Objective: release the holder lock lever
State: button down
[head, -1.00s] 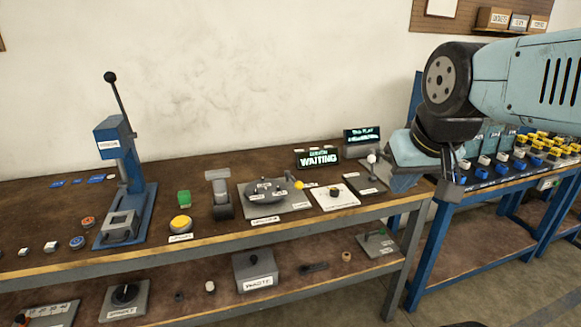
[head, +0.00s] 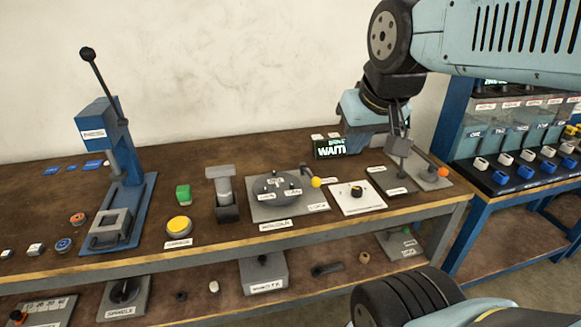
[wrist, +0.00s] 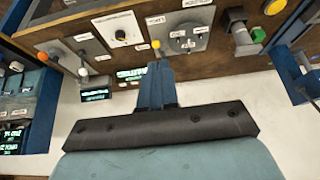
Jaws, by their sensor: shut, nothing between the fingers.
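The holder is a grey plate (head: 262,212) on the bench with a round dark disc on it. Its lock lever has a yellow knob (head: 316,182) and stands at the plate's right back corner. In the wrist view the yellow knob (wrist: 156,44) shows just beyond my fingertips. My gripper (head: 399,150) is to the right of the lever in the head view, apart from it, above the bench. In the wrist view my gripper (wrist: 157,66) has its fingers together, with nothing held.
A white plate with a black dial (head: 357,198) lies right of the holder. An orange-knobbed lever (head: 443,172) stands further right. A lit sign (head: 335,148) is behind. A grey stand (head: 224,200), yellow button (head: 179,226) and blue press (head: 118,165) are to the left.

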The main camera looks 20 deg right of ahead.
jog(key=w+a+f+n+g+h, duration=0.1)
jog(key=w+f+n+g+h, duration=0.4)
jog(key=w+n, duration=0.7)
jog(key=n+h, duration=0.3)
jog(key=n, duration=0.5)
send_near(310, 175)
jog(key=a+r, duration=0.1)
jog(key=s+a, duration=0.1)
jog(key=shift+s+a+r+t, duration=0.3)
jog(key=shift+a+r, duration=0.05)
jog(key=shift+r, duration=0.05)
jog(key=x, duration=1)
